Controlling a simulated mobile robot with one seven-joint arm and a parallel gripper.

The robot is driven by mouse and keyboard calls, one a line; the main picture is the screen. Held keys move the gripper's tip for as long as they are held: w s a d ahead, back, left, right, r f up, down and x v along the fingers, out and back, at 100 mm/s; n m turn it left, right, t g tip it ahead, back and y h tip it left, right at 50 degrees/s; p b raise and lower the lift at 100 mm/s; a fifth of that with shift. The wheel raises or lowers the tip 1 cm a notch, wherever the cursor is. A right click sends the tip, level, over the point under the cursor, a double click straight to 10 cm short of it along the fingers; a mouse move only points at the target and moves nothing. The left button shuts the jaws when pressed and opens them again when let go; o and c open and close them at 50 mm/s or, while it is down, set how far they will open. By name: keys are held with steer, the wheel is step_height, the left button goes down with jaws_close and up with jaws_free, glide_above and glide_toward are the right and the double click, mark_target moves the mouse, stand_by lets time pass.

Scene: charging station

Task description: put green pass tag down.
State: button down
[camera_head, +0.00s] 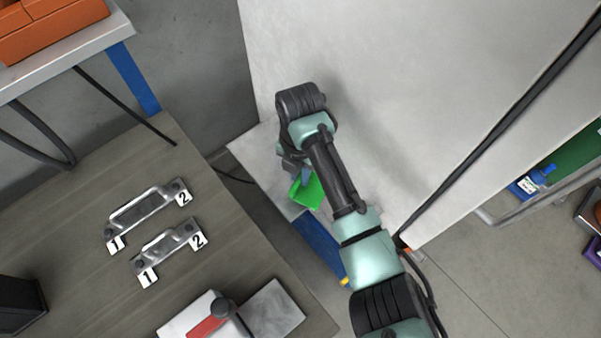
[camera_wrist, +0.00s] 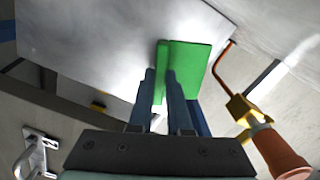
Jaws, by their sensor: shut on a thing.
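The green pass tag (camera_head: 308,191) is a flat bright green piece, seen below my gripper (camera_head: 298,172) in the head view. In the wrist view my gripper (camera_wrist: 161,76) is shut on the tag (camera_wrist: 190,62), which stands out between and beyond the blue-grey fingers. A pale grey metal surface (camera_wrist: 90,45) lies behind the tag there. Its corner also shows in the head view (camera_head: 262,165), near the tag. I cannot tell whether the tag touches this surface. My arm hides part of the area around it.
A wooden table (camera_head: 80,200) at left holds two metal handles (camera_head: 140,213) (camera_head: 168,247) with number labels 1 and 2, and a red-and-white fixture (camera_head: 208,322). A large pale panel (camera_head: 420,90) stands at right. An orange-handled tool (camera_wrist: 275,145) is close at right in the wrist view.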

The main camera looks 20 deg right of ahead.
steer(key=shift+s+f, duration=0.2)
steer(key=shift+f, duration=0.15)
steer(key=c, duration=0.9)
jaws_free()
steer(key=shift+w+d+f, duration=0.1)
steer(key=o, duration=0.9)
steer(key=shift+r, duration=0.25)
step_height(320, 180, up, 12)
steer(key=p, duration=0.1)
steer(key=shift+w, duration=0.1)
